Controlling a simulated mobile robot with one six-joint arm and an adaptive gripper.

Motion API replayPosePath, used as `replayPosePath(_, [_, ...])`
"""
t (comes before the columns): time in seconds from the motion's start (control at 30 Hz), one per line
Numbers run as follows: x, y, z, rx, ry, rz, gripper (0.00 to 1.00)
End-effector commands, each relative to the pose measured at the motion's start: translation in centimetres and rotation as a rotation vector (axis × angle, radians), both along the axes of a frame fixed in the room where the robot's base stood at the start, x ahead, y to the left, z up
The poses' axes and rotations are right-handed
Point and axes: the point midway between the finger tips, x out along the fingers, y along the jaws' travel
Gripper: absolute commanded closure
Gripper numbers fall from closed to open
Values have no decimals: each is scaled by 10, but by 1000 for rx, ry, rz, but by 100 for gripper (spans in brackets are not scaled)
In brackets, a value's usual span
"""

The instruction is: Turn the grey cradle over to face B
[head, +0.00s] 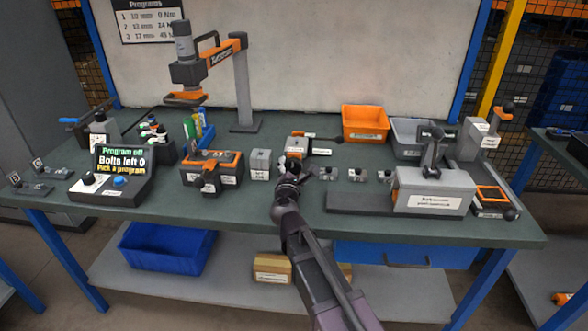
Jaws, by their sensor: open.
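My gripper (292,172) is over the middle of the green bench top, small and partly hidden by my own arm. Its jaws look open, and I see nothing between them. A large grey block (432,196) with a white label and a dark upright handle (433,150) sits on a dark base plate at the right. It may be the grey cradle; no face letter can be read. A smaller grey block (260,164) with a label stands just left of my gripper. An orange-and-dark fixture (222,160) stands farther left.
Several small labelled parts (357,174) lie right of my gripper. An orange bin (365,122) and a grey bin (404,136) stand behind. A screwdriver column (243,90) rises at the back. A display box (122,170) reads "Bolts left 0". The front bench strip is mostly clear.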

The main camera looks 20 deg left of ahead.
Motion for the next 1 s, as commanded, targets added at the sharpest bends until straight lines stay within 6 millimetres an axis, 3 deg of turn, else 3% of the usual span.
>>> replayPosePath(0.27, [0,0,0,0,0,0,0])
replayPosePath(0.5, [1,0,0,0,0,0,69])
replayPosePath(1.0, [3,-4,0,-67,-16,-7,69])
